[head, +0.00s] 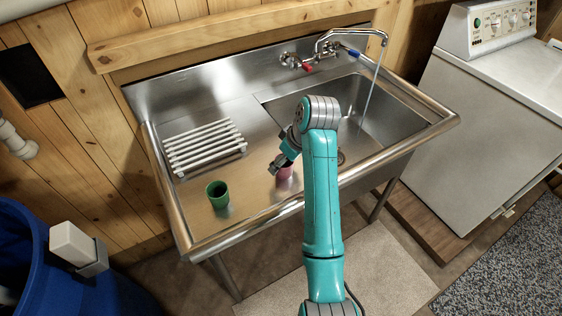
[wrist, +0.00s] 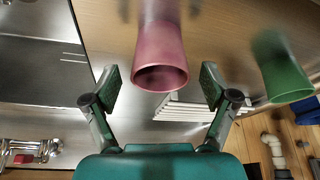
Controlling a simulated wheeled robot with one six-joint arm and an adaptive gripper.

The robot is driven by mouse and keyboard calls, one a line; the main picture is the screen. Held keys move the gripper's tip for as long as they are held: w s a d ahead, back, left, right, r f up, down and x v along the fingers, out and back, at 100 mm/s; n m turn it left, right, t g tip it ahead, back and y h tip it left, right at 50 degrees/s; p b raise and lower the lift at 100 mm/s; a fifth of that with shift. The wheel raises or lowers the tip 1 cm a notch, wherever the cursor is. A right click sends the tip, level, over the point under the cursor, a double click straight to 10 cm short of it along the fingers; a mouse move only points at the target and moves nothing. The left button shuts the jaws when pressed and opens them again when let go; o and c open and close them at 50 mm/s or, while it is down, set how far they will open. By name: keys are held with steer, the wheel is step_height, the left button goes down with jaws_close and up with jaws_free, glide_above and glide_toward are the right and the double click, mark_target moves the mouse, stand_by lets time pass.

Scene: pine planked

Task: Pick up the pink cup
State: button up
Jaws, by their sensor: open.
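The pink cup (head: 285,173) stands on the steel drainboard of the sink, partly hidden by my gripper in the head view. In the wrist view the pink cup (wrist: 160,50) shows with its open mouth towards me. My gripper (head: 281,164) is at the cup in the head view. In the wrist view my gripper (wrist: 161,86) is open, with one finger on each side of the cup's rim. Gaps show between the fingers and the cup, so it is not held.
A green cup (head: 217,194) stands to the left on the drainboard; it also shows in the wrist view (wrist: 279,68). A white rack (head: 204,146) lies behind it. The sink basin (head: 385,115) with running tap (head: 350,38) is to the right. The drainboard's raised front rim (head: 245,232) is near.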

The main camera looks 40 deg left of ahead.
steer(key=shift+a+f, duration=0.15)
steer(key=shift+f, duration=0.45)
steer(key=c, duration=1)
